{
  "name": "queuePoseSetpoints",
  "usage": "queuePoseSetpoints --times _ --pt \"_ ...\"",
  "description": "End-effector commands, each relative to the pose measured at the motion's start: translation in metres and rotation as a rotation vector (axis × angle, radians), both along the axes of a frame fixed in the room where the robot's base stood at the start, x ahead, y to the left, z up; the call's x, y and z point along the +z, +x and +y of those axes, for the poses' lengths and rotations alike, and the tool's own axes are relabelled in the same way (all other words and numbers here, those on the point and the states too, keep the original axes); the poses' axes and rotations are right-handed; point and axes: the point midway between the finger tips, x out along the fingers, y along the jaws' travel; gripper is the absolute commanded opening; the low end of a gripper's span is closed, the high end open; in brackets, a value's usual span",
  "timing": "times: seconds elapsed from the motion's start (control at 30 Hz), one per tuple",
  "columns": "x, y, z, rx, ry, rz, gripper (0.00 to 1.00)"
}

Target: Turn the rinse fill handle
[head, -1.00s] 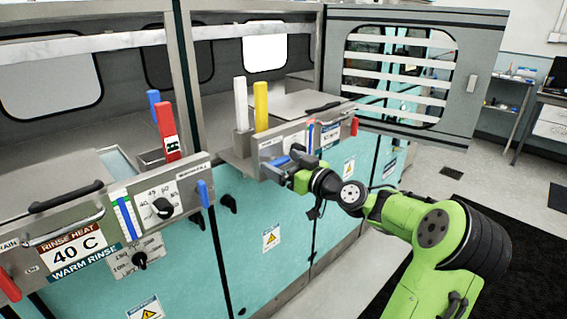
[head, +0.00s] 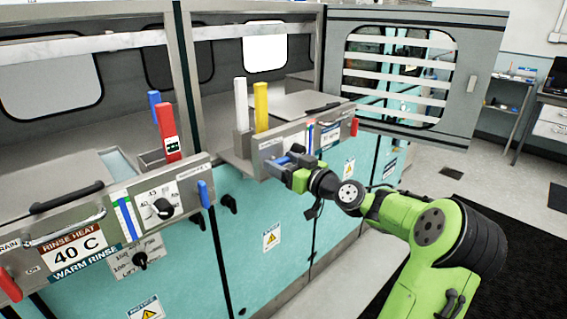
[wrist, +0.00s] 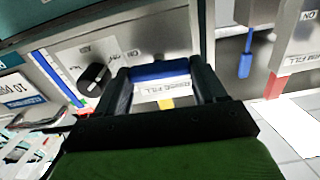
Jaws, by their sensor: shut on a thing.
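The blue rinse fill handle (wrist: 160,70) lies crosswise between the two dark fingers of my gripper (wrist: 162,82) in the wrist view. A label reading "RINSE FILL" shows just below it, between the fingers. In the head view my gripper (head: 283,165) is at the front of the middle control panel, and a bit of the blue handle (head: 284,160) shows by its fingers. My gripper is shut on this handle. The fingers hide the handle's ends.
Another blue handle (head: 203,193) hangs on the left panel, beside a black knob (head: 163,208). A black knob (wrist: 95,77) is close to the left finger in the wrist view. A red handle (head: 354,127) is at the panel's right end.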

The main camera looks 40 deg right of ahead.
Motion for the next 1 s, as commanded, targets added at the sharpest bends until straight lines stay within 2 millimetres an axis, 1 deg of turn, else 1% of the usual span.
queuePoseSetpoints --times 0.27,1.0 --pt "0.0019 0.0002 -0.0006 0.001 0.181 0.006 0.4" --pt "0.0006 0.0001 -0.0037 0.0 0.885 0.028 0.4"
